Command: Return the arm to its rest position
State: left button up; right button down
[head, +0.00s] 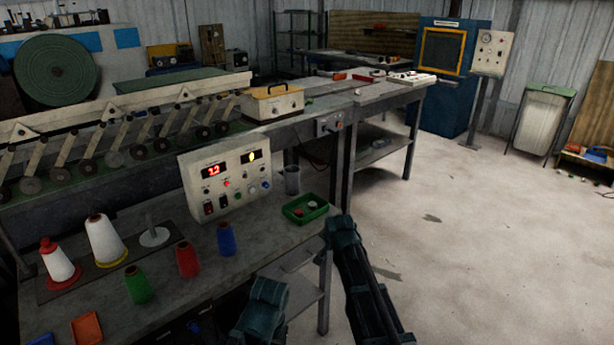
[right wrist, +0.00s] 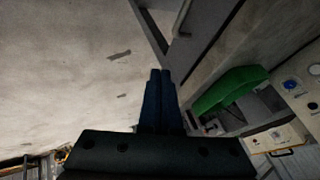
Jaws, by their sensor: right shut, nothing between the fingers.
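My right gripper (right wrist: 160,75) is shut and empty in the right wrist view. Its two dark fingers lie side by side, with pale concrete floor behind them and the dark bench edge beside their tips. They touch nothing that I can see. In the head view dark links of my arms rise from the bottom edge, in front of the bench (head: 95,290) and over the floor. The fingertips cannot be made out there. My left gripper is not recognisable in either view.
A green tray (head: 305,208) sits at the bench's right end, near my arm. A metal cup (head: 292,180) and a control box (head: 232,185) stand behind it. Thread cones, including a blue one (head: 226,239), stand left. The floor (head: 480,240) at right is open.

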jog(key=s+a+r+n+g+p, duration=0.2)
jog(key=s+n+p, duration=0.1)
jog(key=s, duration=0.8)
jog(key=s+a+r+n+g+p, duration=0.2)
jog(key=s+a+n+g+p, duration=0.1)
jog(key=s, duration=0.8)
jog(key=s+a+r+n+g+h+p, duration=0.1)
jog(key=s+n+p, duration=0.3)
jog(key=s, duration=0.6)
jog(key=a+r+n+g, duration=0.1)
jog(key=n, duration=0.1)
jog(key=shift+s+a+r+n, duration=0.15)
jog(key=shift+s+r+n, duration=0.15)
jog(key=shift+s+r, duration=0.1)
